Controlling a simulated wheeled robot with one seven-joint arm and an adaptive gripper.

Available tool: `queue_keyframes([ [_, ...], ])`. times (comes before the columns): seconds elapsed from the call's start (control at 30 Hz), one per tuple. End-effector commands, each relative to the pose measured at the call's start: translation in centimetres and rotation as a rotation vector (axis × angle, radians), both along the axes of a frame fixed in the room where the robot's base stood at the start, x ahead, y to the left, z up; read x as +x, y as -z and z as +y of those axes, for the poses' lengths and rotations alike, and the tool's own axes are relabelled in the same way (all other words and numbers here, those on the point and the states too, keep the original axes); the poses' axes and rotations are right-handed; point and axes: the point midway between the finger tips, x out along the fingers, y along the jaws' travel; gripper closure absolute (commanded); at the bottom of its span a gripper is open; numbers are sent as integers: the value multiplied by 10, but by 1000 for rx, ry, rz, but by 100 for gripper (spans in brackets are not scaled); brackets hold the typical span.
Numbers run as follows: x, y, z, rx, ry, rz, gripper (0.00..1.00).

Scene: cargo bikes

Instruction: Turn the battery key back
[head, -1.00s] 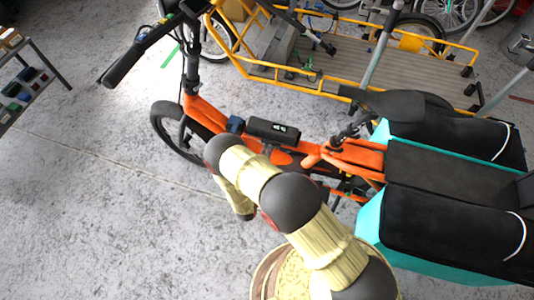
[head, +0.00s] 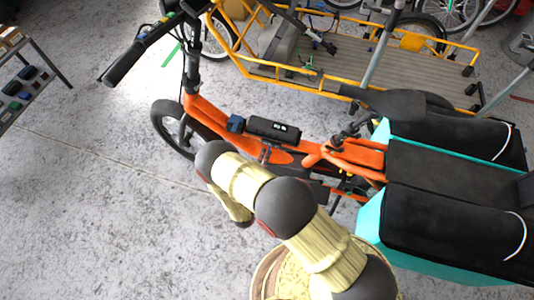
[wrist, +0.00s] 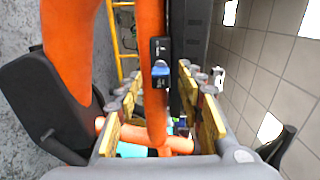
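In the wrist view, a small black lock box (wrist: 160,47) sits against the orange frame tube, with a blue key (wrist: 160,72) at its lower end. The black battery (wrist: 183,40) stands just right of it. In the head view, the battery (head: 273,130) lies along the orange bike's frame, with a blue part (head: 236,124) at its left end. My gripper (wrist: 160,80) is open, its yellow-padded fingers apart on either side of the key in the picture. No contact with the key is visible. In the head view my arm hides the gripper.
The orange cargo bike (head: 208,114) has teal-sided black bags (head: 440,192) at right. A yellow-railed cargo bike (head: 400,62) stands behind it. A shelf with small bins (head: 22,88) is at far left. The concrete floor (head: 90,220) at lower left is clear.

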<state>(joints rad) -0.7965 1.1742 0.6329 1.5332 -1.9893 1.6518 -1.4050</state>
Motion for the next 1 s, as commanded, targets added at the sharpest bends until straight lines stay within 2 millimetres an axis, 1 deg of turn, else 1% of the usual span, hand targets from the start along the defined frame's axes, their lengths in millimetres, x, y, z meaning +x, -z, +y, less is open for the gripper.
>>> queue_keyframes([
  [0.03, -10, 0, 6, -1, -6, 0, 62],
  [0.2, -42, 0, 17, -1, -7, 0, 62],
  [0.4, -69, 0, 27, 0, -4, 0, 62],
  [0.6, -82, 0, 30, 0, -2, 0, 62],
  [1.0, -83, 0, 31, 0, -1, 0, 62],
])
